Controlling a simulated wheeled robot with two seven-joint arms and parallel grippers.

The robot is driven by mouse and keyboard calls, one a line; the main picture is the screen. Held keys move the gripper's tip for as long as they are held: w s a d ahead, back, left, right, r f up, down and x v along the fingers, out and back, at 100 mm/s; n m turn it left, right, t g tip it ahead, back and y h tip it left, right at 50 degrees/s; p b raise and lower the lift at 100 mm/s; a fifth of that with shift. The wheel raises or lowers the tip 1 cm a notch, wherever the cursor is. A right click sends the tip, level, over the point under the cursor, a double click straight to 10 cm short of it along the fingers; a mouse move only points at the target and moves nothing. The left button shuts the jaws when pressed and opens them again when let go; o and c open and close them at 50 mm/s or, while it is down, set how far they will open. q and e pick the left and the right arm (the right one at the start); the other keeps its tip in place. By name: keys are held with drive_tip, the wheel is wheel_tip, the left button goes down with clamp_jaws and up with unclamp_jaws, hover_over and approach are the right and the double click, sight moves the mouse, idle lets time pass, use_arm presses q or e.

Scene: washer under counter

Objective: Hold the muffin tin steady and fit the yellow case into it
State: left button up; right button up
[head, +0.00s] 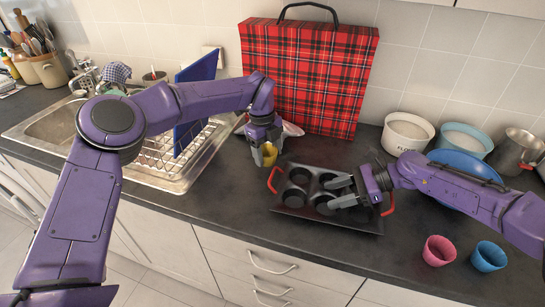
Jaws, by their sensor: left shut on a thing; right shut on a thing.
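The dark muffin tin (292,212) with red handles lies on the counter below the red tartan case. Several empty round cups show in it. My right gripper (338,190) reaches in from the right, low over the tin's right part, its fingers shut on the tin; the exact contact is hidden. The yellow case (269,154) is a small cup held in my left gripper (265,150), just beyond the tin's upper left edge. It is outside the tin, and I cannot tell its height above the counter.
A pink case (439,251) and a blue case (488,257) stand on the counter at the right front. A tartan box (308,75) stands against the wall. A sink with a dish rack (165,155) is at the left.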

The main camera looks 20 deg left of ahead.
sight(268, 160)
use_arm(q)
drive_tip(key=shift+f, duration=1.5)
drive_tip(key=shift+f, duration=0.25)
drive_tip(key=o, duration=1.1)
